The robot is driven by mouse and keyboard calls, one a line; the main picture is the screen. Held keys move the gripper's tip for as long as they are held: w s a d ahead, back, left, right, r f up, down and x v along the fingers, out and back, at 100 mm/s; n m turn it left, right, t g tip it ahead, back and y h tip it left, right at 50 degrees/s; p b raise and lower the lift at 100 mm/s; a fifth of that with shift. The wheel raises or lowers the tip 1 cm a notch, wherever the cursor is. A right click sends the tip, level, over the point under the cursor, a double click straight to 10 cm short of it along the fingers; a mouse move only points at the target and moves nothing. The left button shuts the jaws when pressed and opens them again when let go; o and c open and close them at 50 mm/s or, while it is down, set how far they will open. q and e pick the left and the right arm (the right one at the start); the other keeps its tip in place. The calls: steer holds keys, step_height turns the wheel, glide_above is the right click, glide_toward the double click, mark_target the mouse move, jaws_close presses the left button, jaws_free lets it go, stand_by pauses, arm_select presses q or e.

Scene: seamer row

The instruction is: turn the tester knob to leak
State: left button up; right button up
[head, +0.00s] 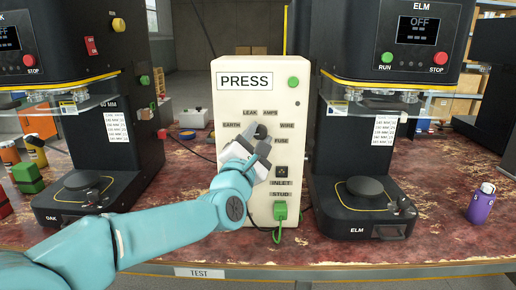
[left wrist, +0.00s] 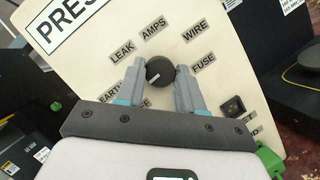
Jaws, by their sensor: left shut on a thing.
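The tester (head: 227,92) is a cream upright box marked PRESS. Its dark round knob (left wrist: 160,69) sits among the labels EARTH, LEAK (left wrist: 122,52), AMPS, WIRE and FUSE. A short pale mark on the knob lies toward lower left in the left wrist view, roughly on the EARTH side; the exact setting is hard to tell. My left gripper (left wrist: 160,83) is shut on the knob, one finger on each side. In the head view the gripper (head: 258,144) partly hides the knob (head: 261,130) and the panel below it. My right gripper is not in view.
Black machines marked OAK (head: 118,125) and ELM (head: 330,170) flank the tester. A green plug (head: 280,211) with a cable is at the tester's lower front. A purple container (head: 481,203) stands at right. Worn red bench surface (head: 440,245) is bare at front right.

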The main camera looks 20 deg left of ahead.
arm_select(q)
steer(key=m+g+h, duration=0.1)
steer(key=m, duration=0.2)
steer(key=shift+a+r+m, duration=0.1)
steer(key=shift+m, duration=0.2)
steer(key=m, duration=0.1)
steer(key=m+g+p, duration=0.1)
steer(key=shift+r+m+h, duration=0.25)
steer(key=shift+m+h, duration=0.05)
steer(key=shift+m, duration=0.1)
steer(key=m+g+p, duration=0.1)
steer(key=m+p, duration=0.1)
steer(key=p, duration=0.1)
steer(key=m+p, duration=0.2)
steer(key=p, duration=0.2)
steer(key=m+g+p, duration=0.1)
steer(key=m+p, duration=0.1)
steer(key=p, duration=0.1)
steer(key=shift+r+m+g+p, duration=0.3)
steer(key=shift+r+p, duration=0.05)
steer(key=shift+p, duration=0.05)
steer(key=shift+f+m+p, duration=0.25)
steer(key=shift+m+p, duration=0.25)
steer(key=shift+p, duration=0.45)
steer(key=shift+y, duration=0.4)
steer(key=o, duration=1)
steer(key=shift+o, duration=0.2)
